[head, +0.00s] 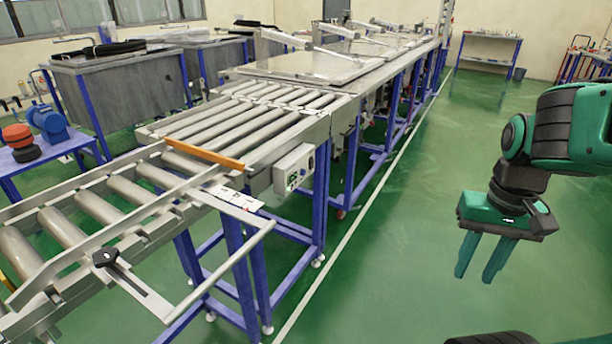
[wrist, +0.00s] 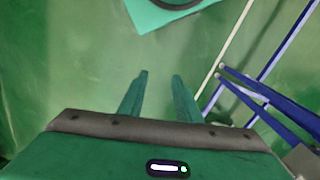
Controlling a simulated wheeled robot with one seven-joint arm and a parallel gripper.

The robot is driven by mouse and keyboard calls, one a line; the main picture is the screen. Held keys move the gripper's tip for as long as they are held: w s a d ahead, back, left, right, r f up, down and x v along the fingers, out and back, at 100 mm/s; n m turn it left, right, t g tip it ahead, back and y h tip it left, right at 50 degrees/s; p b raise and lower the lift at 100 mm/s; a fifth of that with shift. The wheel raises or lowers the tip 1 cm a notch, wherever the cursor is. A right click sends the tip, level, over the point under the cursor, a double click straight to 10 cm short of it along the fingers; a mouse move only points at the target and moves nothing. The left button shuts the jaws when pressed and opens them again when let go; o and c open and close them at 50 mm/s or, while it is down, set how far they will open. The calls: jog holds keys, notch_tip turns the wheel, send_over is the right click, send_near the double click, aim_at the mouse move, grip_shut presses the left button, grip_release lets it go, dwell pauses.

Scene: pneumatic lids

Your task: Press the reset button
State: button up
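A small light-grey control box (head: 293,168) is fixed to the side of the roller conveyor, below its edge, in the head view. Its front has small green and dark spots that look like buttons. They are too small to tell which is the reset button. My gripper (head: 476,277) hangs over the green floor to the right of the box, well apart from it, with its fingers pointing down. The two fingers are apart with nothing between them, which the wrist view (wrist: 159,76) also shows. The box is not clearly seen in the wrist view.
The roller conveyor (head: 225,125) runs along the left on blue legs (head: 321,190). A bare metal rail (head: 225,262) juts out at its near end. Blue legs (wrist: 265,95) show right in the wrist view. The green floor (head: 400,230) between conveyor and gripper is clear.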

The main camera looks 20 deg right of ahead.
grip_shut()
dwell(1.5)
